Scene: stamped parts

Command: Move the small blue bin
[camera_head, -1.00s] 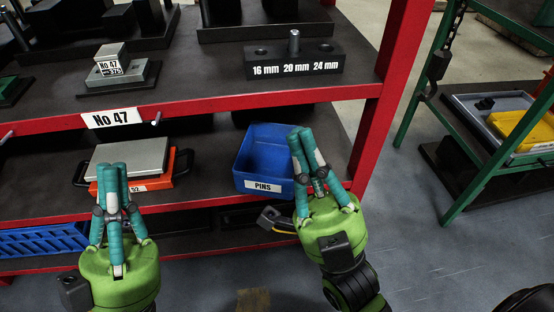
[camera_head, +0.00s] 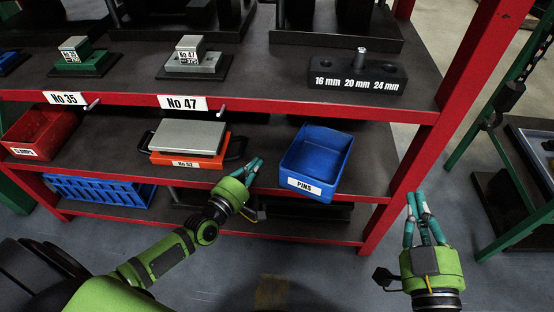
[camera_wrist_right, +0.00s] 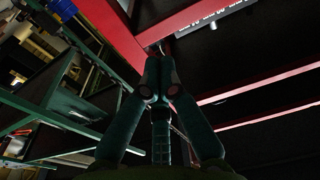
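The small blue bin (camera_head: 317,160), labelled PINS, stands upright on the middle shelf of the red rack, near its right end, turned slightly. I see no contents in it. My left gripper (camera_head: 255,165) is just left of the bin at the shelf's front edge, apparently apart from it. Its fingers are close together, but whether they are shut is unclear. My right gripper (camera_head: 418,198) is right of the bin, in front of the rack's red post and away from the bin. In the right wrist view its fingertips (camera_wrist_right: 160,68) meet with nothing visible between them.
An orange tray with a grey plate (camera_head: 188,136) sits left of the bin. A red bin (camera_head: 38,135) is further left; a blue slotted crate (camera_head: 100,190) is below. The red post (camera_head: 425,130) bounds the right side. A 16/20/24 mm block (camera_head: 355,75) stands above.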

